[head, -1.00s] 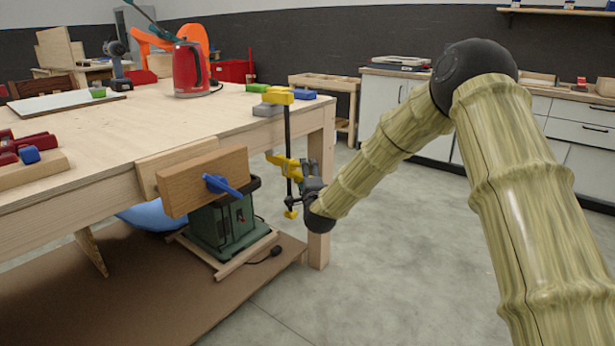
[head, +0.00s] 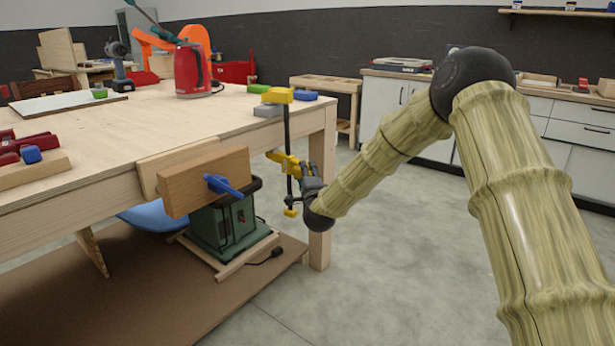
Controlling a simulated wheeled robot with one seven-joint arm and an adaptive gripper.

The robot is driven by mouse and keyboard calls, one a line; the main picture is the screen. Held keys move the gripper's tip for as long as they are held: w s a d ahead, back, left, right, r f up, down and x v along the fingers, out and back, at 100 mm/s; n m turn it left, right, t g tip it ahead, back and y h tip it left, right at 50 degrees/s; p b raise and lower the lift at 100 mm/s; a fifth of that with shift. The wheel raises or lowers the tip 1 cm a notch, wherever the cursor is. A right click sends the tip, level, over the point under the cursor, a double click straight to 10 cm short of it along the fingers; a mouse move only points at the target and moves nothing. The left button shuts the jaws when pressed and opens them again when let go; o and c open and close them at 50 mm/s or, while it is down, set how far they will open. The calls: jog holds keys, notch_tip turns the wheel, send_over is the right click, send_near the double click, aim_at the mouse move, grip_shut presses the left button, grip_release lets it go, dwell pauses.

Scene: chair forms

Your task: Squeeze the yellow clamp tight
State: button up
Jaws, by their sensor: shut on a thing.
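The yellow clamp hangs at the table's right corner. Its yellow upper jaw (head: 277,95) lies over a grey block on the tabletop. Its black bar runs down beside the table edge, with a yellow sliding part (head: 286,162) partway down and a small yellow end piece (head: 290,212) at the bottom. My gripper (head: 306,178) comes from the right at the height of the sliding part and is shut on the clamp. The fingers are small and dark here, so the exact grip on the clamp is hard to see.
The wooden table (head: 110,135) carries a red kettle (head: 191,70), a grey block (head: 268,110) and a blue block (head: 305,96). A wooden vise (head: 205,180) with a blue handle juts from the front, left of the clamp. A green machine (head: 225,226) stands below. Floor at right is open.

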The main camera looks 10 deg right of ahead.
grip_shut()
jog(key=shift+s, duration=0.1)
jog(key=shift+s+f+t+b, duration=0.3)
jog(key=shift+s+f+b, duration=0.1)
jog(key=shift+s+b, duration=0.45)
